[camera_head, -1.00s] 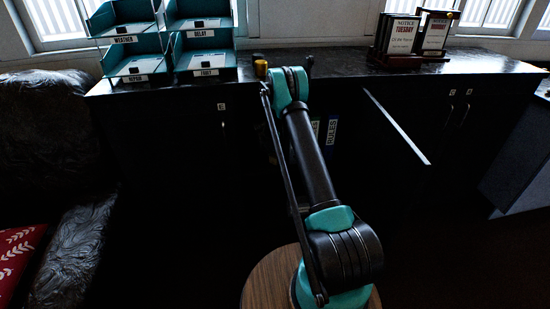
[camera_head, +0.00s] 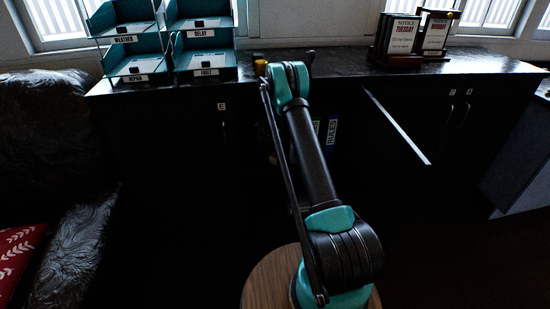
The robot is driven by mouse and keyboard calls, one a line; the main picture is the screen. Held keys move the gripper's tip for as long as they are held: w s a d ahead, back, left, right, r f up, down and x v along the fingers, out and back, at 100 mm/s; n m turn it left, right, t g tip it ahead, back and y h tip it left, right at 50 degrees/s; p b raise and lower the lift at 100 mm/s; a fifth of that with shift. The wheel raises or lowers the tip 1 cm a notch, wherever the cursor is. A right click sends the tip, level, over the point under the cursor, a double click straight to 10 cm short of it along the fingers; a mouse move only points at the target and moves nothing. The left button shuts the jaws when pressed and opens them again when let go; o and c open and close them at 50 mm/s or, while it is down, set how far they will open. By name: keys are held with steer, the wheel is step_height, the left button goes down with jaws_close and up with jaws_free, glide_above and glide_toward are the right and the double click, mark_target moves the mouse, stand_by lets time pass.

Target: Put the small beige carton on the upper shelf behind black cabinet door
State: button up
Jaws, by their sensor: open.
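A black cabinet door (camera_head: 388,150) stands open, swung out toward me; its pale top edge (camera_head: 400,128) runs diagonally right of my arm. Behind my arm is the dark cabinet opening, with a blue binder (camera_head: 331,134) labelled RULES inside. The shelves are too dark to make out. I cannot see the small beige carton in this view. My teal and black arm rises in front of the opening. Its far end is hidden behind its upper joint, and my gripper does not show.
Teal trays (camera_head: 206,62) stand on the dark countertop (camera_head: 345,75) at left, and a notice stand (camera_head: 410,40) at right. A small yellow object (camera_head: 261,63) is beside my arm's upper joint. A dark armchair (camera_head: 50,140) is at left. Closed cabinet doors (camera_head: 470,125) are at right.

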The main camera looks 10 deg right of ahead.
steer(key=v, duration=1)
steer(key=s+d+r+m+y, duration=0.1)
steer(key=s+d+r+m, duration=0.1)
steer(key=s+r+m, duration=0.65)
steer(key=s+d+r+m+y, duration=0.1)
steer(key=s+r+m, duration=0.4)
steer(key=s, duration=0.7)
steer(key=s+m+t+y, duration=0.1)
steer(key=s+m, duration=1.2)
steer(key=s, duration=1.5)
steer(key=shift+d+f, duration=0.25)
steer(key=shift+f, duration=0.1)
steer(key=shift+m, duration=0.25)
steer(key=shift+c, duration=0.5)
